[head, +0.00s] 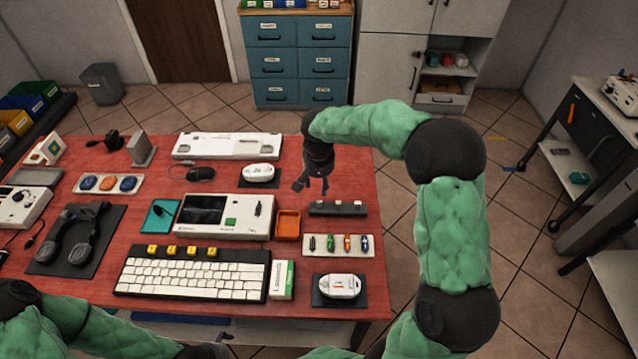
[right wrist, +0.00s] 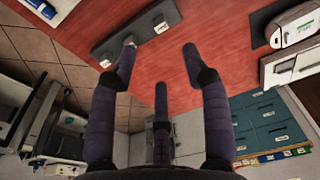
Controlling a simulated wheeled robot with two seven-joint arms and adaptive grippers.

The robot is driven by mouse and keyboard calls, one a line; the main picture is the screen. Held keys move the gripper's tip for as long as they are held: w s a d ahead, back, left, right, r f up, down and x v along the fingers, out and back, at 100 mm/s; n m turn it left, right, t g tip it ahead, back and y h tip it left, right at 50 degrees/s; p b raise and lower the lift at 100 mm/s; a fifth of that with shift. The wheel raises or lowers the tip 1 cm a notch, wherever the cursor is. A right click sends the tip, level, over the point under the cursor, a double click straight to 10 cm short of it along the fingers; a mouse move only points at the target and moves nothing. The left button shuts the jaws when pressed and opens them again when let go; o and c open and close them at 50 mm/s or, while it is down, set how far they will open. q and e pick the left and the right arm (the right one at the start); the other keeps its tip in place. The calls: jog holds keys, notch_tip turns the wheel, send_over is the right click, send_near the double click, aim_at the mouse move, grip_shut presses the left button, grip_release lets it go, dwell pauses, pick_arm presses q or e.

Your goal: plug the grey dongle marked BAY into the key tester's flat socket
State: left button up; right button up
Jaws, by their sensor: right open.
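The grey dongle marked BAY cannot be singled out, as no label is readable. A dark strip (head: 338,209) on the red table carries a few small pale-marked pieces, also seen in the right wrist view (right wrist: 145,35). A white device with a dark screen (head: 205,210), perhaps the key tester, lies left of it; its flat socket cannot be made out. My right gripper (head: 312,186) is open above the table, behind and left of the strip. Its spread fingers (right wrist: 160,48) hold nothing visible. A dark end of my left arm (head: 208,350) shows at the bottom edge.
A white tray (head: 310,253) with several coloured sticks lies in front of the strip. An orange bin (head: 289,224) is beside the white device. A keyboard (head: 190,275), a small box (head: 282,280) and a white case (head: 340,286) lie nearer. The table's right edge is close.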

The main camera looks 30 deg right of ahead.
aim_at(319, 202)
jog(key=f+b, duration=0.1)
jog(key=f, duration=0.3)
jog(key=w+f+b, duration=0.1)
jog(key=f, duration=0.2)
jog(key=d+f+b, duration=0.1)
jog(key=f, duration=0.3)
jog(key=shift+w+f, duration=0.25)
jog(key=shift+f, duration=0.05)
grip_shut()
jog(key=shift+r, duration=0.1)
